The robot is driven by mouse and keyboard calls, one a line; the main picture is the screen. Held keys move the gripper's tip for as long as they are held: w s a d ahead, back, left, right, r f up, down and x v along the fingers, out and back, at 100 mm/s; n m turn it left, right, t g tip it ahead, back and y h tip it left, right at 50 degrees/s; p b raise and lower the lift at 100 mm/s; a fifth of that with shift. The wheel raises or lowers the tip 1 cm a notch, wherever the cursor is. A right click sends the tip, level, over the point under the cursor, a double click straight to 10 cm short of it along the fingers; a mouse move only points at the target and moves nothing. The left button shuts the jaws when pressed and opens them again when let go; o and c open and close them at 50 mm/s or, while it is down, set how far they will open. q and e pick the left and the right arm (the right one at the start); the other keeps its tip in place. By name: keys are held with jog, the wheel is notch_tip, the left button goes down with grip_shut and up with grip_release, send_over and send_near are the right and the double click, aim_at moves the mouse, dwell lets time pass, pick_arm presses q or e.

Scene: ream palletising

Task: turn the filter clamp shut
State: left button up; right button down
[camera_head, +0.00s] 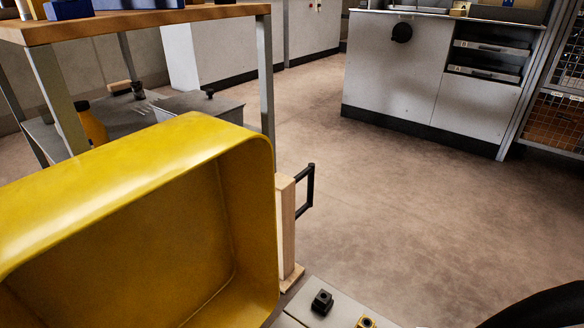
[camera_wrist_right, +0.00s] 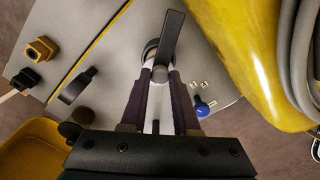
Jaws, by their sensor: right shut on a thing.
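In the right wrist view, the filter clamp (camera_wrist_right: 172,38) appears as a dark flat lever with a round grey hub, on a light grey panel. The lever points up and slightly right in the picture. My right gripper (camera_wrist_right: 160,76) has its two fingers on either side of the hub end and is shut on it. The fingertips partly hide the round base under the lever. The head view shows neither the clamp nor my right gripper. My left gripper is in neither view.
The grey panel (camera_wrist_right: 118,70) also carries a black handle (camera_wrist_right: 77,85), a brass fitting (camera_wrist_right: 43,48), a black fitting (camera_wrist_right: 25,78) and a blue knob (camera_wrist_right: 203,107). A large yellow bin (camera_head: 130,190) fills the head view's lower left. Open floor (camera_head: 400,200) lies right of it.

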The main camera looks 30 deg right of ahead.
jog(key=shift+s, duration=0.15)
jog(key=c, duration=0.6)
grip_release()
jog(key=shift+c, duration=0.2)
notch_tip(320, 180, up, 10)
jog(key=p, duration=0.8)
